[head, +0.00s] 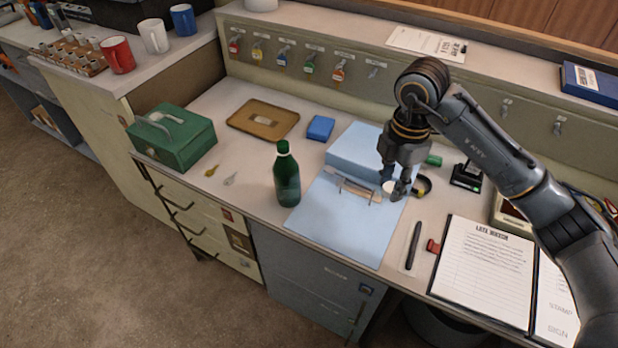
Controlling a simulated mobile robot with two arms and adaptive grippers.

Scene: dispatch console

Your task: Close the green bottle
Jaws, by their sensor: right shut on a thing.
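The green bottle (287,184) stands upright on the desk, left of the pale blue sheet, with a pale band near the top of its neck. My right gripper (393,192) is to the right of the bottle, pointing down above the blue sheet. It is shut on a small white round thing (388,187) that looks like a cap, partly hidden by the fingers. My left gripper is not in view.
A light blue sheet (335,235) covers the desk's middle, with a small metal clip or tool (353,188) on it. A green cash box (172,138), brown tray (262,119), blue block (320,128), black pen (413,246) and open logbook (485,268) lie around. Keys hang behind.

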